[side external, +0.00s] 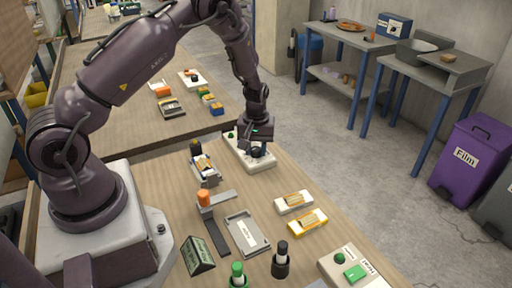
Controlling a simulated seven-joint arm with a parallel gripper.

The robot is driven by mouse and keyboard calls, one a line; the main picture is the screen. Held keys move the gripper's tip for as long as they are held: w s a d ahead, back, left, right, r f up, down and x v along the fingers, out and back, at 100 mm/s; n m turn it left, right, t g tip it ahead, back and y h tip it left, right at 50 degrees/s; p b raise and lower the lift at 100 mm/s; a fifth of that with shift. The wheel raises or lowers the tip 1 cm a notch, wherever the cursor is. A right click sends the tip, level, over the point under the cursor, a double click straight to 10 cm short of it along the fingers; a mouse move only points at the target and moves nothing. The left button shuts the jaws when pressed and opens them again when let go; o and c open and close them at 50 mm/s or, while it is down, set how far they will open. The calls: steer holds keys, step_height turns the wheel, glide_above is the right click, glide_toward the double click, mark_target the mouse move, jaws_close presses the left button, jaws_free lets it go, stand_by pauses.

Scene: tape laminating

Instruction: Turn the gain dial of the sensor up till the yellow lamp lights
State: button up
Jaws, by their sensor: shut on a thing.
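My gripper (257,146) points down over a white box (262,166) near the far edge of the wooden bench. It is shut on a dark round knob on top of this box, which I take to be the gain dial; the fingers and wrist partly hide it. A small green button or lamp shows on the box's far left end. I cannot make out a yellow lamp or any lit lamp on the box. The dial's marks are too small to read.
Left of the box stands a small unit with a black knob (196,148). An orange-topped post (204,198), a grey tray (247,235), a white block (293,202) and a yellow block (307,222) lie nearer. A control box (353,272) is at the front right.

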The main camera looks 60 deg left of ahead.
mark_target(256, 149)
steer(key=o, duration=0.9)
step_height(256, 149, up, 13)
steer(key=shift+r, duration=0.1)
steer(key=shift+s+d+r+m+t, duration=0.95)
steer(key=shift+s+d+r+m, duration=1.2)
steer(key=shift+s+r, duration=1.15)
steer(key=shift+s+d+r+m+t, duration=0.9)
steer(key=shift+s+d+r+m, duration=0.7)
steer(key=shift+s+d+r, duration=1.35)
steer(key=shift+s+d+r+m+t, duration=0.95)
steer(key=shift+s+d+r+m, duration=1.05)
steer(key=shift+s+r, duration=1.6)
steer(key=shift+s+d+f, duration=0.1)
steer(key=shift+s+f, duration=0.2)
steer(key=shift+f, duration=0.05)
